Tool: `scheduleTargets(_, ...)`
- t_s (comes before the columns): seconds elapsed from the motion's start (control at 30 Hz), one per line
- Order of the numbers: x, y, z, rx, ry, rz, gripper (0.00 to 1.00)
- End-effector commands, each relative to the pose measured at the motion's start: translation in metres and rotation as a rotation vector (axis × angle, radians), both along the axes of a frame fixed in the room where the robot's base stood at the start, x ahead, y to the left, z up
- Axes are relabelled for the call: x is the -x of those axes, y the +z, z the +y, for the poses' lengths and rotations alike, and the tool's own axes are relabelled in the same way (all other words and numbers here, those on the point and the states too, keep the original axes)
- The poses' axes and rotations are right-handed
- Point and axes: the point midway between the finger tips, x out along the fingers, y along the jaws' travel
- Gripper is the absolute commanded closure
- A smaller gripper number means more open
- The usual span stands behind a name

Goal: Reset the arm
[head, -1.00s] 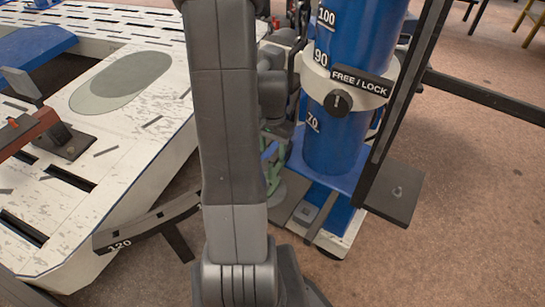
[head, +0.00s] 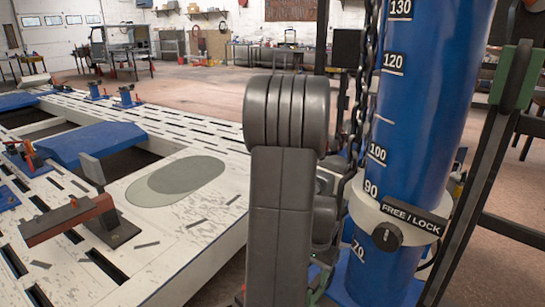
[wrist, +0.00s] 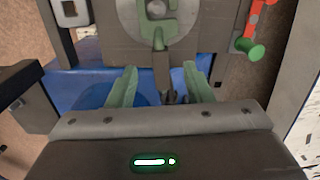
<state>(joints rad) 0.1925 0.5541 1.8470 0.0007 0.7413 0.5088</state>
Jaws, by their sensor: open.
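My gripper (wrist: 160,88) shows in the wrist view. Beyond the fingers are a blue surface (wrist: 75,90) and a dark panel with a round grey plate bearing a green C-shaped part (wrist: 157,15). My arm rises in the middle of the head view and hides what lies behind it. The gripper itself does not show clearly in the head view.
A blue column (head: 415,130) with height marks and a FREE / LOCK collar (head: 398,212) stands close on the right. A white slotted bench (head: 200,245) fills the left, with a rusty bar on a bracket (head: 70,220). Open floor (head: 210,92) lies beyond.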

Motion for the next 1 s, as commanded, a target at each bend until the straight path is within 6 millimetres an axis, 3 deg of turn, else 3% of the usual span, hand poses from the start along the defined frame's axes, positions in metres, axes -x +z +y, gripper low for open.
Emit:
scheduleTargets(0.1, 0.001, -0.028, 0.000, -0.001, 0.000, 0.004, 0.54)
scheduleTargets(0.5, 0.001, -0.102, 0.000, 0.000, 0.000, 0.004, 0.54)
scheduleTargets(0.6, 0.000, -0.083, 0.000, 0.000, 0.000, -0.001, 0.54)
scheduleTargets(1.0, 0.000, -0.076, 0.000, 0.000, 0.000, 0.000, 0.54)
